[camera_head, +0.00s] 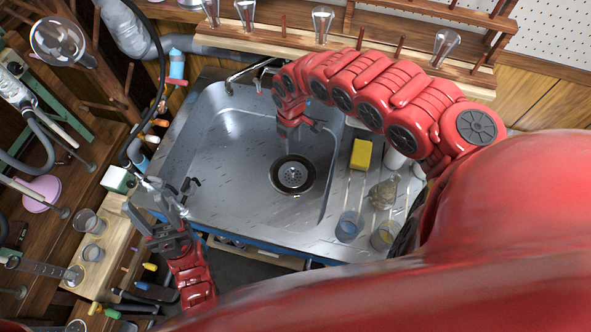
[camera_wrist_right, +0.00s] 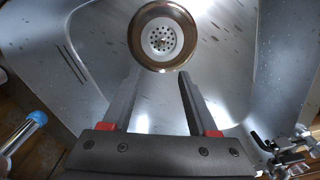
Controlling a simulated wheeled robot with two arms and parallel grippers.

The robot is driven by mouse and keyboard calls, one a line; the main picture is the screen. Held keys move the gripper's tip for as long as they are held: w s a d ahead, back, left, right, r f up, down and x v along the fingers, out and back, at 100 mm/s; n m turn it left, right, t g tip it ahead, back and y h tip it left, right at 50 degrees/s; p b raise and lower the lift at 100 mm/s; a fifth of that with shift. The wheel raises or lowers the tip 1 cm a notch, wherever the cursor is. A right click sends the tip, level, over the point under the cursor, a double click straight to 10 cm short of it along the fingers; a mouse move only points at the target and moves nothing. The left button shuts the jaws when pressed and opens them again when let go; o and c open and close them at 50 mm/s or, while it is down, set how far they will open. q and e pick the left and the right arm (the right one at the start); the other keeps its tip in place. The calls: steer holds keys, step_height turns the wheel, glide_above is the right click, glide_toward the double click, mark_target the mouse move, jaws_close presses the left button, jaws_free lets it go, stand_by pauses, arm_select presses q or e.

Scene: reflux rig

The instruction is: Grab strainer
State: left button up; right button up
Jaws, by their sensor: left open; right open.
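The strainer (camera_head: 292,175) is a round, perforated metal disc inside a dark ring at the drain of the steel sink (camera_head: 235,135). In the right wrist view, the strainer (camera_wrist_right: 162,40) sits beyond my fingertips, inside a brownish ring. My right gripper (camera_head: 297,146) is above the sink, just behind the strainer in the head view, apart from it. Its fingers (camera_wrist_right: 158,78) are spread and empty in the wrist view. My left gripper (camera_head: 165,215) is open at the front left, outside the sink basin, near some metal clamps (camera_head: 172,195).
The faucet (camera_head: 250,73) reaches over the sink's back edge. On the right drainboard stand beakers (camera_head: 348,226), a yellow sponge (camera_head: 361,153) and a glass flask (camera_head: 383,193). A wooden rack with flasks (camera_head: 322,22) runs along the back. The basin's left side is clear.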

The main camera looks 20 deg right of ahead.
steer(key=f+b, duration=0.1)
steer(key=f, duration=0.2)
steer(key=f+b, duration=0.1)
steer(key=f, duration=0.3)
steer(key=f+b, duration=0.2)
steer(key=f, duration=0.1)
steer(key=shift+s+a+f, duration=0.2)
steer(key=shift+a, duration=0.05)
steer(key=shift+d+f, duration=0.15)
steer(key=shift+f, duration=0.65)
steer(key=f, duration=0.4)
steer(key=shift+s, duration=0.25)
steer(key=shift+d+f, duration=0.1)
steer(key=shift+f, duration=0.4)
jaws_close()
